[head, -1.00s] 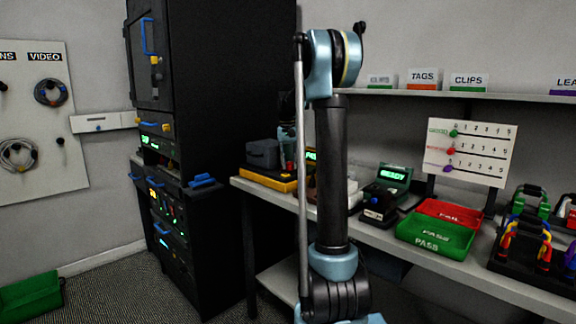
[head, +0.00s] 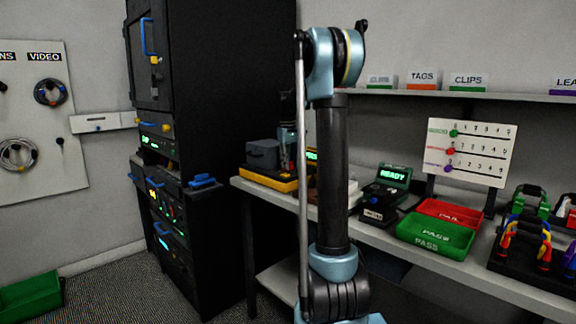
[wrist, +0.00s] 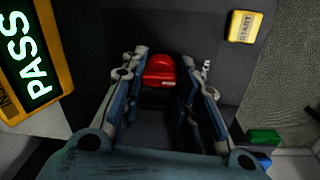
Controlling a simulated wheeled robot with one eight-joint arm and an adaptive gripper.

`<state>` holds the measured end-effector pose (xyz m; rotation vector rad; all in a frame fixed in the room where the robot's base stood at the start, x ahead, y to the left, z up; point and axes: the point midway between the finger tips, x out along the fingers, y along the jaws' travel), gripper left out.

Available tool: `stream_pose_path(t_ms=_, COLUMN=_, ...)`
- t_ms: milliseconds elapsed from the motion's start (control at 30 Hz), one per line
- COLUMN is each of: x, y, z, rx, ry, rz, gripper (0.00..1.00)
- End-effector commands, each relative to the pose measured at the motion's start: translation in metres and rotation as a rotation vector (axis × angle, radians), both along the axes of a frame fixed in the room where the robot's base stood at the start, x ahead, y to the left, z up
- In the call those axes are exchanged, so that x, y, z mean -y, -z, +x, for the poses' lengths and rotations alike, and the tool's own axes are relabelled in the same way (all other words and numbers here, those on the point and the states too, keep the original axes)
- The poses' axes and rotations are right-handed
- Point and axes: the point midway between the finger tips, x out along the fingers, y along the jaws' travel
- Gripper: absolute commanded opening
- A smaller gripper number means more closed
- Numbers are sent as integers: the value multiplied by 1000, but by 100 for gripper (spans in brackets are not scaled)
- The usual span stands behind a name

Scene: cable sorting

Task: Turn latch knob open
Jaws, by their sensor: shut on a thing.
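The red latch knob (wrist: 160,72) sits on a dark panel in the wrist view. My gripper (wrist: 160,85) has its two fingers closed on either side of the knob. The knob's lower part and the finger contact are partly hidden. In the head view my gripper (head: 288,155) is low over the yellow-based tester (head: 268,181) at the bench's left end, largely hidden behind my arm. The tester's screen (wrist: 27,55) reads PASS in the wrist view. A yellow START button (wrist: 244,27) is on the panel at upper right.
A dark equipment rack (head: 210,120) stands left of the bench (head: 400,245). Right of my arm are a READY device (head: 390,180), red (head: 450,211) and green (head: 435,236) trays and a cable rack (head: 520,255). A shelf (head: 400,93) runs above.

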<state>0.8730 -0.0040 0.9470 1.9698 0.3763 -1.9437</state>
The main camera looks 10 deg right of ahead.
Motion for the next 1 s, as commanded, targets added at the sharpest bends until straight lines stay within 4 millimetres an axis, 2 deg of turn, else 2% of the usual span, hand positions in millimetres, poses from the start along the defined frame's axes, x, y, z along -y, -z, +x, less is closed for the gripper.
stream_pose_path(t_ms=467, x=-1, y=0, z=0, rx=0, ry=-13, rz=1, gripper=4)
stream_pose_path(t_ms=500, x=-1, y=0, z=0, rx=0, ry=-13, rz=1, gripper=35)
stream_pose_path(t_ms=533, x=-1, y=0, z=0, rx=0, ry=-13, rz=1, gripper=37)
stream_pose_path(t_ms=867, x=0, y=-1, z=-1, rx=-1, ry=-12, rz=1, gripper=37)
stream_pose_path(t_ms=1000, x=-1, y=-9, z=-1, rx=-1, ry=-12, rz=0, gripper=37)
